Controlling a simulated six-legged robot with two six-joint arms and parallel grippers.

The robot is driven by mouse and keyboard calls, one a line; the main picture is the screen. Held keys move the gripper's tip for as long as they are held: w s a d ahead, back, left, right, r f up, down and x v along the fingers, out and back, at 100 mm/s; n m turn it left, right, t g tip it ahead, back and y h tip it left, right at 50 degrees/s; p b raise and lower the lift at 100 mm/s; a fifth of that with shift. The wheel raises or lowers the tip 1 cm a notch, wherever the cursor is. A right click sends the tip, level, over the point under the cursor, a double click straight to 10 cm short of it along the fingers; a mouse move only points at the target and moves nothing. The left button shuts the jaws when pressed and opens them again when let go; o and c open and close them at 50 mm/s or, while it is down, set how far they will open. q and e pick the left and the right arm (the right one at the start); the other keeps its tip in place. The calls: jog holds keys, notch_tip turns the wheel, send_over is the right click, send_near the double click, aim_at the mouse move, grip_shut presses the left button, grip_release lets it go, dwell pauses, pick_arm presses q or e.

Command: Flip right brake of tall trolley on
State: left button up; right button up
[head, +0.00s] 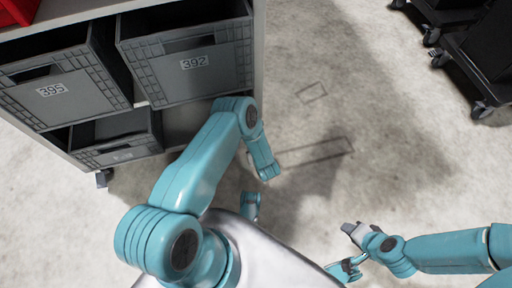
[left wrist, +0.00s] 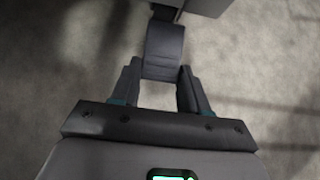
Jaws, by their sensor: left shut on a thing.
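The tall trolley (head: 259,50) stands at the left of the head view, with grey crates on its shelves. Its left caster (head: 103,179) shows at the bottom; the right caster is hidden behind my left arm there. In the left wrist view, the dark grey right brake (left wrist: 163,52) sits under a grey trolley edge (left wrist: 205,5). My left gripper (left wrist: 161,82) is at it, with one finger on each side, shut on its near end. In the head view the left gripper is hidden by its arm. My right gripper (head: 349,229) is over bare floor, away from the trolley; its jaw opening is unclear.
Crates 395 (head: 58,90) and 392 (head: 195,65) sit above a lower crate (head: 118,145). A red thing (head: 20,10) lies on top. Dark wheeled carts (head: 480,60) stand at upper right. The concrete floor between is clear, with shadows.

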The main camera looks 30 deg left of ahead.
pick_arm(q)
jog(key=shift+f+t+y, duration=0.4)
jog(key=shift+f+y, duration=0.05)
jog(key=shift+y, duration=0.05)
jog(key=o, duration=1.1)
jog(key=shift+c, duration=0.2)
